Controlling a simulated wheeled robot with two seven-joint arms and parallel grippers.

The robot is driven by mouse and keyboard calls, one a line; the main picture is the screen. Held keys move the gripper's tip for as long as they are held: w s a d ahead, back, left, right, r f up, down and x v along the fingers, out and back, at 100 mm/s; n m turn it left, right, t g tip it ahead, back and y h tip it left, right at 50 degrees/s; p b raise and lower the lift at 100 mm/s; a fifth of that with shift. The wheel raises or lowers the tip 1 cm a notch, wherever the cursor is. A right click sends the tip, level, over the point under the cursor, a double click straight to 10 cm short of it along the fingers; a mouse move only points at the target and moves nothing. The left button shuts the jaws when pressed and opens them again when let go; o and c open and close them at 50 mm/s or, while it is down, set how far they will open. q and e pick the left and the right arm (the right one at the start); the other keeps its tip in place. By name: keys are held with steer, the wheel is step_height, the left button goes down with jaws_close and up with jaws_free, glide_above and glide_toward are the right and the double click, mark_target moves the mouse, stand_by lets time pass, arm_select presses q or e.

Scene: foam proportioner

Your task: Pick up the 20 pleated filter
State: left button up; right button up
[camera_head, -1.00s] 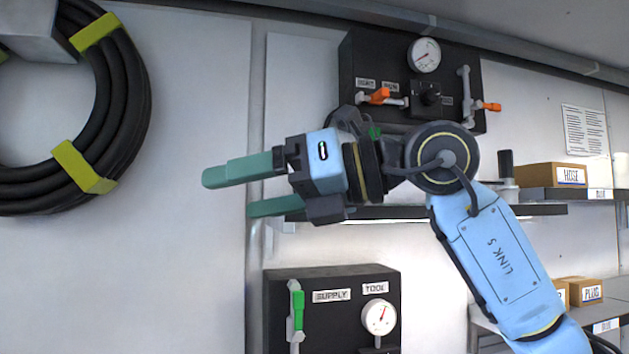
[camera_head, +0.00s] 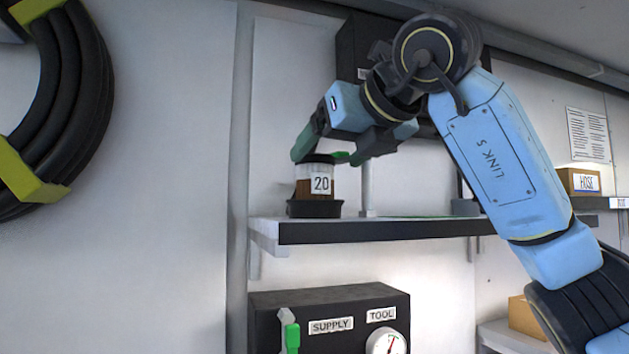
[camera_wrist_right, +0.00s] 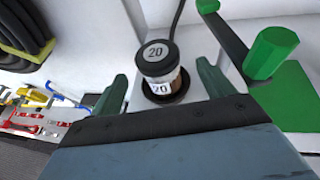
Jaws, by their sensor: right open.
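The 20 pleated filter (camera_head: 317,181) stands upright at the left end of a wall shelf (camera_head: 380,231). It has a dark cap, a clear and brown body, a white "20" label and a dark base. In the right wrist view the filter (camera_wrist_right: 157,57) shows its cap marked "20" between and beyond the two green fingers. My right gripper (camera_head: 325,158) is tilted down just above the filter's cap, with its fingers apart. In the right wrist view the right gripper (camera_wrist_right: 160,88) is open and empty. My left gripper is not in view.
Green parts (camera_wrist_right: 273,52) stand on the shelf close to the filter. A black panel (camera_head: 330,310) with a gauge sits below the shelf, and another (camera_head: 357,60) is behind my right arm. A coiled hose (camera_head: 70,100) hangs at left.

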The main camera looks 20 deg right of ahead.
mark_target(315, 171)
steer(key=shift+w, duration=0.2)
steer(key=p+x, duration=0.1)
steer(key=x, duration=0.3)
steer(key=shift+w+a+f+p, duration=0.15)
steer(key=shift+f+p, duration=0.1)
steer(key=shift+p, duration=0.1)
steer(key=shift+w+f, duration=0.15)
steer(key=shift+w, duration=0.15)
steer(key=shift+a, duration=0.1)
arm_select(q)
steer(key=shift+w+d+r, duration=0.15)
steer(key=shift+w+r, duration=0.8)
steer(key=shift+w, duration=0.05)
arm_select(e)
steer(key=c, duration=1.1)
